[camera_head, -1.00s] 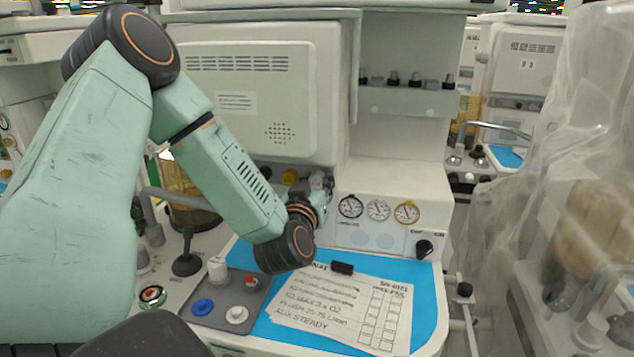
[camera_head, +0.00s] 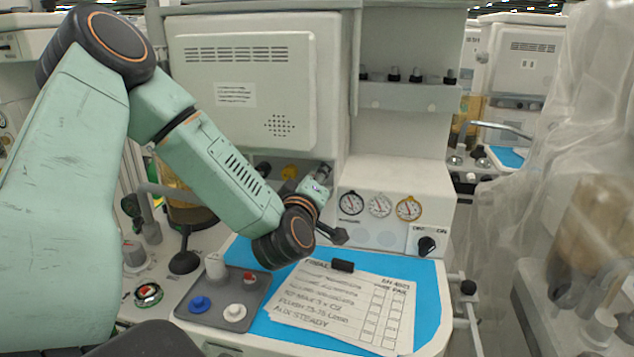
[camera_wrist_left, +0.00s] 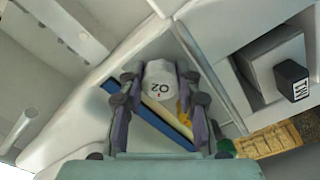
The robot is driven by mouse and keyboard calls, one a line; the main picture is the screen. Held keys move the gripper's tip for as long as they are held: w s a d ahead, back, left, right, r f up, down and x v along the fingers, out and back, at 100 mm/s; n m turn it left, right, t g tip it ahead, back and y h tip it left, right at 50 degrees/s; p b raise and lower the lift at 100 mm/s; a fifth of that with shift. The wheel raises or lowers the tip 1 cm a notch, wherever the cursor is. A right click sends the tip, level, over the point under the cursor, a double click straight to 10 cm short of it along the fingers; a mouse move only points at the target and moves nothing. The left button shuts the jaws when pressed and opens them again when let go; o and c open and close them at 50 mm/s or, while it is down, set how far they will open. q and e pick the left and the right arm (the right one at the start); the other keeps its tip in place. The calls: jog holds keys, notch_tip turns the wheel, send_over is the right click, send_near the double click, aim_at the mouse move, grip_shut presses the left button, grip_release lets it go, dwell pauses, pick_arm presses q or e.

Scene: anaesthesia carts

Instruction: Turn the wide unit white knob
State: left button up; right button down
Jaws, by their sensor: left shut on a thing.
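The white knob (camera_wrist_left: 159,82), marked O2, faces me in the left wrist view. It sits between the two dark fingers of my left gripper (camera_wrist_left: 160,73), which are shut on its sides. In the head view my left wrist is in front of the wide unit (camera_head: 395,190), left of its gauges. The knob is hidden there behind my wrist. A dark part of the gripper sticks out to the lower right. My right gripper is not in view.
Three gauges (camera_head: 380,205) and a black knob (camera_head: 427,245) are to the right. A paper checklist (camera_head: 345,305) lies on the blue mat (camera_head: 430,300), beside a grey tray (camera_head: 265,283) of small knobs.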

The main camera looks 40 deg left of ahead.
pick_arm(q)
jog(key=n+b, duration=0.2)
jog(key=n, duration=0.2)
jog(key=shift+n, duration=0.4)
jog(key=n+b, duration=0.3)
jog(key=n, duration=0.1)
jog(key=shift+n, duration=0.3)
jog(key=n+b, duration=0.3)
jog(key=n, duration=0.1)
jog(key=shift+n, duration=0.3)
jog(key=n+b, duration=0.3)
jog(key=n, duration=0.4)
jog(key=shift+b, duration=0.35)
jog(key=n, duration=0.3)
jog(key=shift+n, duration=0.4)
jog(key=n, duration=0.5)
jog(key=shift+n, duration=2.3)
